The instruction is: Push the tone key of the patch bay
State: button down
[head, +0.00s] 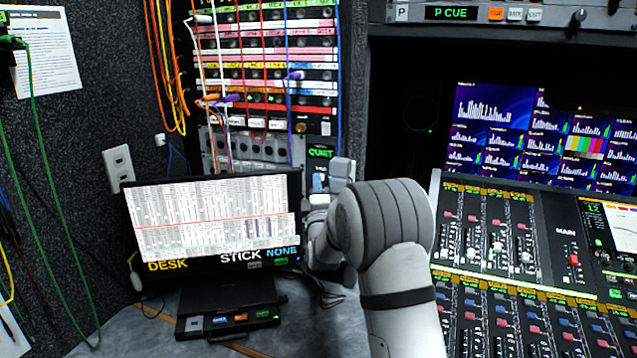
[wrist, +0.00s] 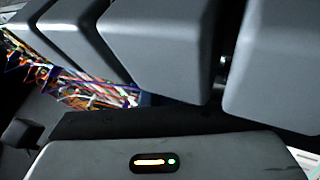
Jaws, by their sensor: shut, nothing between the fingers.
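The patch bay (head: 262,75) is the tall rack panel at the back in the head view, with rows of jacks, coloured label strips and patch cords. Below its jack rows is a grey panel with round fittings (head: 245,150), and a small green display reading QUIET (head: 320,152) is to its right. I cannot make out which key is the tone key. My gripper (head: 322,190) is shut and empty, in front of the rack's lower right, partly hidden by my arm. The wrist view shows grey gripper parts (wrist: 150,50) close up, with tangled cords behind; no key shows there.
A monitor (head: 215,265) marked DESK, STICK and NONE stands left of my arm, with a small black device (head: 230,318) before it. A mixing console (head: 500,240) and multiview screen (head: 545,135) are at right. Loose cords hang across the patch bay.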

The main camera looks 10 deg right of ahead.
jog(key=shift+s, duration=0.2)
jog(key=s+a+b, duration=0.2)
jog(key=s, duration=0.1)
jog(key=s+a+b, duration=0.1)
jog(key=s, duration=0.1)
dwell(0.6)
jog(key=shift+r, duration=0.1)
jog(key=s+d+f+m+g+p, duration=0.2)
jog(key=s+m+g+p, duration=0.3)
jog(key=s, duration=1.5)
jog(key=s+d+f+m+g+y+p, duration=0.1)
jog(key=s+m+g+p, duration=0.5)
jog(key=s+m+g, duration=0.6)
jog(key=s+d+f+g, duration=0.1)
jog(key=s+d+g, duration=0.1)
jog(key=s, duration=0.7)
jog(key=shift+s+d+m+g+y, duration=0.3)
jog(key=shift+d+g, duration=0.05)
jog(key=shift+g, duration=0.55)
